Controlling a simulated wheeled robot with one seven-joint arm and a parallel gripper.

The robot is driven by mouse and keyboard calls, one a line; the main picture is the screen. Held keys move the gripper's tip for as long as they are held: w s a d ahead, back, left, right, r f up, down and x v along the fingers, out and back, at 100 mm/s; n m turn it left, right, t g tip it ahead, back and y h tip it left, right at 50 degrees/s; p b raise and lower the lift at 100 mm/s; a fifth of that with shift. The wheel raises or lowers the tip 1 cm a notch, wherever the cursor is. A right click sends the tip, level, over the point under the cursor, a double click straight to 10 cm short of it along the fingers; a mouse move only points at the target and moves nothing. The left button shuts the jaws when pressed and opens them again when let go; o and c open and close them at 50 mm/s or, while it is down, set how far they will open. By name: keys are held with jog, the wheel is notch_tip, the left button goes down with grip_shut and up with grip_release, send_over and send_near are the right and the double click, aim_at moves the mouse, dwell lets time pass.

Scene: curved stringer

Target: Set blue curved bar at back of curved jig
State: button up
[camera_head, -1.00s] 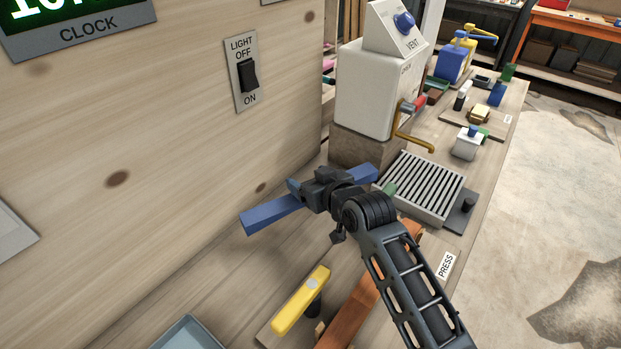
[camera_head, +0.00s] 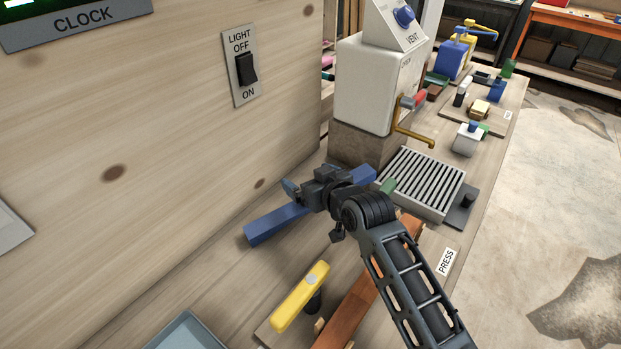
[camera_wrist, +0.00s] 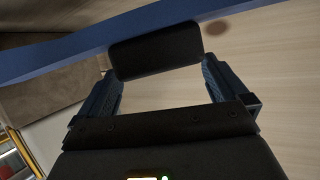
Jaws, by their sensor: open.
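The blue bar (camera_head: 278,224) lies along the foot of the wooden wall, left end in plain sight and right end showing past my wrist. My gripper (camera_head: 303,192) is over its middle and hides that part. In the wrist view the bar (camera_wrist: 75,45) crosses the top, beyond my open gripper (camera_wrist: 162,65); the fingers stand wide apart, with a dark block between them. Whether a fingertip touches the bar is unclear. A long brown-orange piece (camera_head: 357,312) beside a yellow handle may be part of the curved jig; I cannot tell.
The yellow handle (camera_head: 300,297) stands at front. A blue-grey tray (camera_head: 187,333) is at the bottom edge. A slatted grille (camera_head: 422,183) and a white vent machine (camera_head: 378,85) stand to the right and behind. The wooden wall (camera_head: 120,130) closes off the left.

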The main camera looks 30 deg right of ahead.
jog(key=shift+r+p, duration=0.4)
jog(key=shift+r, duration=0.15)
jog(key=b+v, duration=0.2)
jog(key=v, duration=1)
